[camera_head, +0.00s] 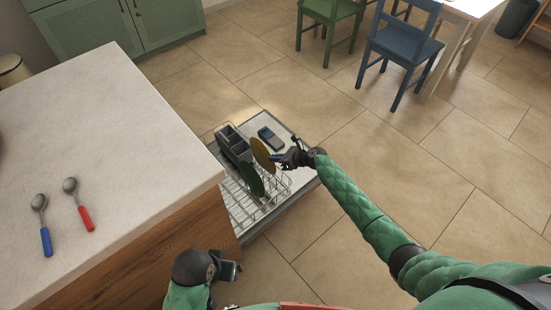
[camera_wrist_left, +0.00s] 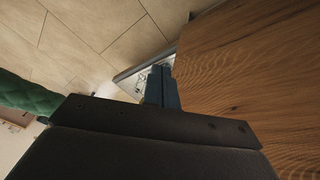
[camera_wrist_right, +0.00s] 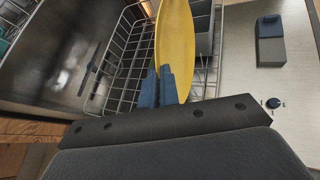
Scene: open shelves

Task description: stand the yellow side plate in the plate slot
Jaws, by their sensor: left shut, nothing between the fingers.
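The yellow side plate (camera_head: 261,154) is on edge, slightly tilted, at the wire dish rack (camera_head: 274,190) of the open dishwasher. My right gripper (camera_head: 278,158) is at its right side; in the right wrist view its fingers (camera_wrist_right: 158,86) are close together on the rim of the yellow plate (camera_wrist_right: 176,40). I cannot tell whether the plate's lower edge rests between the rack wires. A dark green plate (camera_head: 251,179) stands on edge in the rack, nearer me. My left gripper (camera_head: 232,271) is shut and empty beside the wooden counter; its fingers also show in the left wrist view (camera_wrist_left: 161,85).
A grey cutlery basket (camera_head: 234,143) stands in the rack just left of the yellow plate. A dark box-like part (camera_head: 271,138) is on the door beyond. The counter (camera_head: 110,140) holds a blue-handled spoon (camera_head: 43,225) and a red-handled spoon (camera_head: 78,204). Floor right of the door is clear.

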